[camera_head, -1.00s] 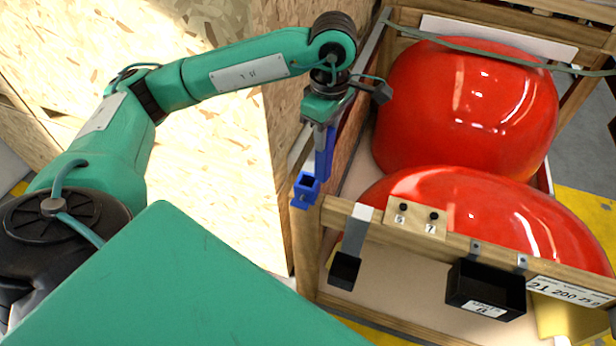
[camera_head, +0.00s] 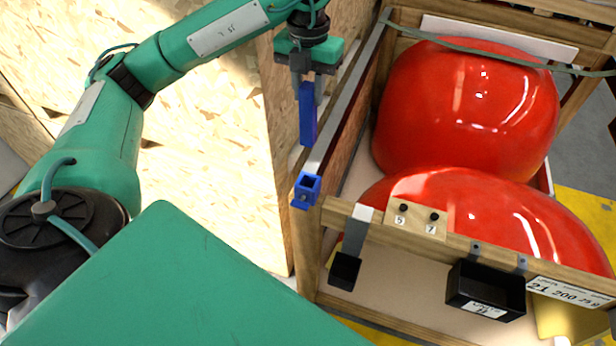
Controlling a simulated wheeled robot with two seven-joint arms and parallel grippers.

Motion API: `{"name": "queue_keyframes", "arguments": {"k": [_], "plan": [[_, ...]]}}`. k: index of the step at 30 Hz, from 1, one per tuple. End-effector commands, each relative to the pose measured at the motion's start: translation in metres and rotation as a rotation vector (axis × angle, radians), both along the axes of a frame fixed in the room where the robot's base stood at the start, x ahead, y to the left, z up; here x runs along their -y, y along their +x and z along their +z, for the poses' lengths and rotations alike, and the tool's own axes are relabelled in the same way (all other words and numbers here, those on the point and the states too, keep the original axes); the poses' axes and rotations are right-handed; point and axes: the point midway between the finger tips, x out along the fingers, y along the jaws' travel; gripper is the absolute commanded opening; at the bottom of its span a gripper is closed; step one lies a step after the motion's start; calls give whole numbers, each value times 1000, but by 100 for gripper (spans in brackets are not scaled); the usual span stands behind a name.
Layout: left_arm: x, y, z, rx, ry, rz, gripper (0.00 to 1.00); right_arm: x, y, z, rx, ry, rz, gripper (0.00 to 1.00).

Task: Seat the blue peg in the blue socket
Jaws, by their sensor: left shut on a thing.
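My left gripper (camera_head: 306,84) points down and is shut on the blue peg (camera_head: 307,115). The peg hangs upright below the fingers. The blue socket (camera_head: 306,190) is a small square open-topped holder fixed at the front left corner of the wooden crate. The peg's lower end is above and apart from the socket, a little further back in the picture. The socket's opening looks empty. My right gripper does not show.
The wooden crate (camera_head: 470,250) holds two large glossy red nosecones (camera_head: 465,110). A small black holder (camera_head: 344,271) and a black box (camera_head: 485,290) hang on its front rail. A chipboard wall (camera_head: 215,150) stands close on the left.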

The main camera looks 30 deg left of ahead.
Motion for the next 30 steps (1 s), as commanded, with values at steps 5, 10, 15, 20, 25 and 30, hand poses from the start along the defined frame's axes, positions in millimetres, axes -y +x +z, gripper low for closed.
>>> {"name": "queue_keyframes", "arguments": {"k": [5, 10, 15, 20, 25, 30], "plan": [[-1, 0, -6, -2, -1, 44, 0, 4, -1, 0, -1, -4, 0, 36], [-1, -1, -29, -6, -2, 43, 0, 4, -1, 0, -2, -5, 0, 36], [-1, -1, -53, -5, -2, 42, 0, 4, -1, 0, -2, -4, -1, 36], [-1, -1, -80, -6, -1, 43, 0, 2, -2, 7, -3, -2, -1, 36], [-2, -2, -117, -7, 1, 43, 0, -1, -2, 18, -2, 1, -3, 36], [-1, -1, -146, -3, -1, 41, 0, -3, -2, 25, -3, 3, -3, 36]]}}
